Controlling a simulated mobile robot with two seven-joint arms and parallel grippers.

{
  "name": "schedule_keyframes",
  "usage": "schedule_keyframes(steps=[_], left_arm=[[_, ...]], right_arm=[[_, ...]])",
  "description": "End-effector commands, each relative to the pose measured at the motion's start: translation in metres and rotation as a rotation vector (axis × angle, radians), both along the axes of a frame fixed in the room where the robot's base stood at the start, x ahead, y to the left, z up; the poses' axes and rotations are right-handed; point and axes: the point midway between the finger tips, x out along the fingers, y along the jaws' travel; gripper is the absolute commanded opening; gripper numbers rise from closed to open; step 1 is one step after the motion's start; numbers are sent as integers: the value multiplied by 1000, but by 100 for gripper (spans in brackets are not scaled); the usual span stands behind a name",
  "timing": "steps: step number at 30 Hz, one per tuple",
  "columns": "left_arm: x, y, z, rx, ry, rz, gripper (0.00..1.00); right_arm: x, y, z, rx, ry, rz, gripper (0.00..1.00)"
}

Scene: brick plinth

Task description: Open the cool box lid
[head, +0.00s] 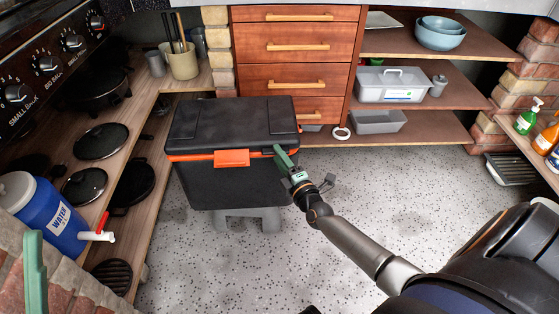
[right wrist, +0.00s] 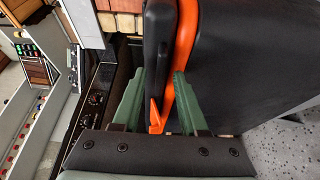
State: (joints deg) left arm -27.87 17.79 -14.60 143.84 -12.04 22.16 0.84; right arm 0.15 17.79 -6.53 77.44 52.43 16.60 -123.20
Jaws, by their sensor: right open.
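The cool box (head: 228,185) is black and stands on a grey support on the floor. Its black lid (head: 225,118) lies shut, with an orange latch (head: 231,158) at the front and an orange seam. My right gripper (head: 283,157) is at the front right of the lid's edge. In the right wrist view my right gripper (right wrist: 158,98) is open, its green fingers on either side of the lid's edge and the orange rim (right wrist: 184,45); firm contact cannot be told. One green finger of my left gripper (head: 35,268) shows at the lower left, away from the box.
A wooden counter with black pans and a blue water jug (head: 48,212) runs along the left. Drawers (head: 295,45) and open shelves stand behind the box. A brick pillar is at the right. The speckled floor in front is free.

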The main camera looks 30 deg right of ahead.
Motion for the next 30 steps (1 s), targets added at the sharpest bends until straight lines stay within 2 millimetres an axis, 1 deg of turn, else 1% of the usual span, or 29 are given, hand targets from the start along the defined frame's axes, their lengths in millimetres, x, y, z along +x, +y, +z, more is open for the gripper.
schedule_keyframes(steps=[8, 19, 30], left_arm=[[0, 0, -1, 2, 3, 0, 39], [0, 0, -1, -2, 4, 0, 39], [0, 0, 0, -5, 4, 0, 39]], right_arm=[[1, 0, 0, 1, 1, 0, 42], [1, 0, 0, 1, 0, 0, 1], [1, 0, 0, 1, 0, 0, 0]])
